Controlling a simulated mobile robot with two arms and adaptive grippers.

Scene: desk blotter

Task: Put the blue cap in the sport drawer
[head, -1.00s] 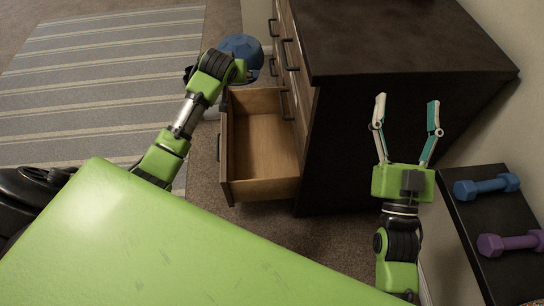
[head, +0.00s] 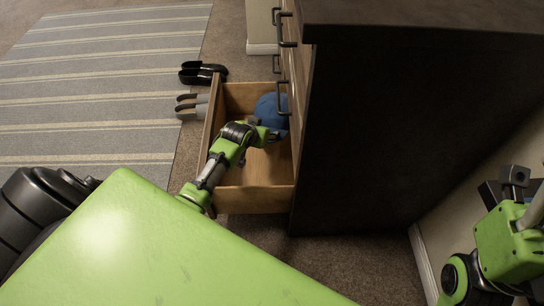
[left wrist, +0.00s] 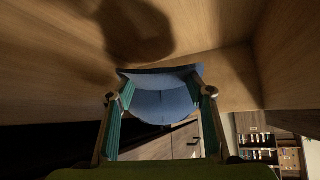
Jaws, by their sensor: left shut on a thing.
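The blue cap (head: 268,106) is inside the open wooden drawer (head: 255,200), toward its far right side by the dresser front. My left gripper (head: 273,132) reaches into the drawer and is shut on the cap. In the left wrist view the cap (left wrist: 160,104) sits between the two fingers, with the wooden drawer walls around it. I cannot tell whether the cap touches the drawer floor. My right gripper's green body (head: 510,242) is at the right edge of the head view; its fingers cannot be made out.
The dark dresser (head: 390,130) stands right of the drawer, its other drawers shut. Black shoes (head: 203,73) and grey shoes (head: 192,106) lie left of the drawer, by a striped rug (head: 100,80). A wall is at the right.

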